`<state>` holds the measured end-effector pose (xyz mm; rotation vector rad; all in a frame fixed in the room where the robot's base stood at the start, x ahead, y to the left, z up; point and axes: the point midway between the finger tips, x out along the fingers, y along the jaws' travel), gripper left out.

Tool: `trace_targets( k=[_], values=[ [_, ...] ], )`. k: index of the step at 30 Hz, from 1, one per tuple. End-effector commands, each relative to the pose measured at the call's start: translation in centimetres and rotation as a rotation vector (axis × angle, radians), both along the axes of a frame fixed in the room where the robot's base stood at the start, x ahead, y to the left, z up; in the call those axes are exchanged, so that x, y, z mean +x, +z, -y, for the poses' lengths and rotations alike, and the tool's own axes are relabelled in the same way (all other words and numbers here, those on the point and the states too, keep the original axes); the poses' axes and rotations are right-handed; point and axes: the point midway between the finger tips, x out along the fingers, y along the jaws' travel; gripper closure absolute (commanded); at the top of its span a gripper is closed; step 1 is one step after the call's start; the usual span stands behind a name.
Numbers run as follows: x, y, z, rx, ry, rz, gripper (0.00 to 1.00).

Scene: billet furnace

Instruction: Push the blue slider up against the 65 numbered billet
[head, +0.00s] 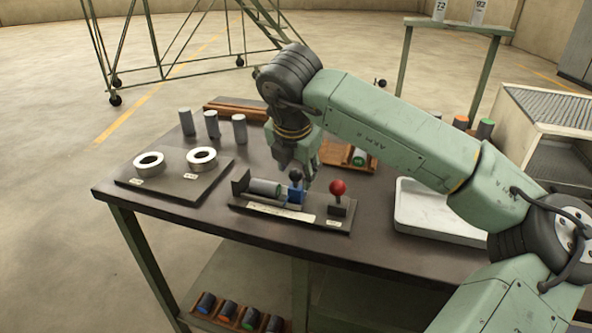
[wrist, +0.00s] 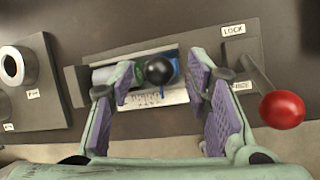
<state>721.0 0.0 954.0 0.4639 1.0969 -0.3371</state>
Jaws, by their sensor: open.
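The billet (head: 264,187) is a grey cylinder lying in the dark fixture (head: 246,206), with a green band at its right end in the wrist view (wrist: 103,76). I cannot read a number on it. The blue slider (head: 296,195) with a black ball knob (wrist: 158,70) stands at the billet's right end. The knob and a finger hide whether the two touch. My gripper (wrist: 167,78) is open above the fixture, pointing down. One finger is left of the knob over the billet, the other right of the slider. It also shows in the head view (head: 303,172).
A red-knobbed lever (head: 338,188) stands just right of the slider, beside a LOCK label (wrist: 234,30). A plate with two metal rings (head: 201,158) lies left. Several grey cylinders (head: 211,124) stand behind it. A white tray (head: 437,231) is at right.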

Motion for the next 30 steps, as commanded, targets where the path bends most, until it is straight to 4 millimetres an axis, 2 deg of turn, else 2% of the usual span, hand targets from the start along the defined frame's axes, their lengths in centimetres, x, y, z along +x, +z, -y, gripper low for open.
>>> trace_targets(
  k=[6, 16, 30],
  values=[
    [1.0, -2.1, 0.0, 0.001, 0.001, 0.0, 0.56],
    [1.2, -2.5, 0.1, 0.0, 0.001, 0.0, 0.56],
    [1.2, -2.4, 0.0, 0.001, 0.002, 0.001, 0.87]
  ],
)
